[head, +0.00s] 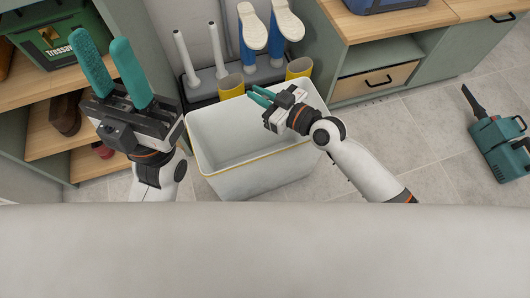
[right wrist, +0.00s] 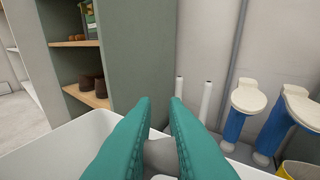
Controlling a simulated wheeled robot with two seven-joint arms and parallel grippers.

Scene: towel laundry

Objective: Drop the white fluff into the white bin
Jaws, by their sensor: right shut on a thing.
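The white bin (head: 255,182) stands on the tiled floor in the middle of the head view, its visible inside empty. It also shows in the right wrist view (right wrist: 60,145). My right gripper (head: 258,95) is over the far right part of the bin. Its teal fingers are shut on a pale piece, the white fluff (right wrist: 160,155), seen between them in the right wrist view. The fluff cannot be made out in the head view. My left gripper (head: 112,62) is open and empty, to the left of the bin, with its teal fingers apart.
Behind the bin is a grey rack (head: 205,88) with white posts and upturned boots. A shelf (head: 55,145) with shoes and a green box (head: 60,40) is at left. A wooden-topped cabinet (head: 375,80) is at right. A teal machine (head: 500,145) stands on the floor.

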